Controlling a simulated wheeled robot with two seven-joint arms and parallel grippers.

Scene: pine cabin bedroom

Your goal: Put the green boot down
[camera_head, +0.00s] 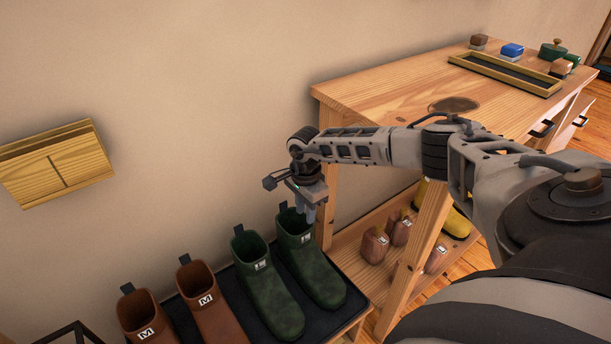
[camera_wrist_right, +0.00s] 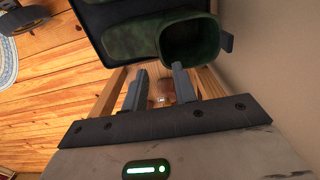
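Two dark green boots stand upright side by side on a black mat (camera_head: 240,318). The right one (camera_head: 318,272) is beneath my right gripper (camera_head: 308,212); the left one (camera_head: 268,290) stands beside it. In the right wrist view, one green boot's open top (camera_wrist_right: 193,42) lies just beyond the fingertips. The right gripper (camera_wrist_right: 160,80) has its fingers apart with nothing seen between them. One finger overlaps the boot's rim in that view; I cannot tell whether it touches. My left gripper is not in view.
Brown boots (camera_head: 208,308) stand left of the green pair. A wooden table (camera_head: 385,95) on the right carries a shallow tray (camera_head: 505,75) and several small items. Its lower shelf (camera_head: 350,245) holds brown shoes (camera_head: 375,245) and yellow footwear (camera_head: 455,222). A wooden box (camera_head: 60,170) hangs on the wall.

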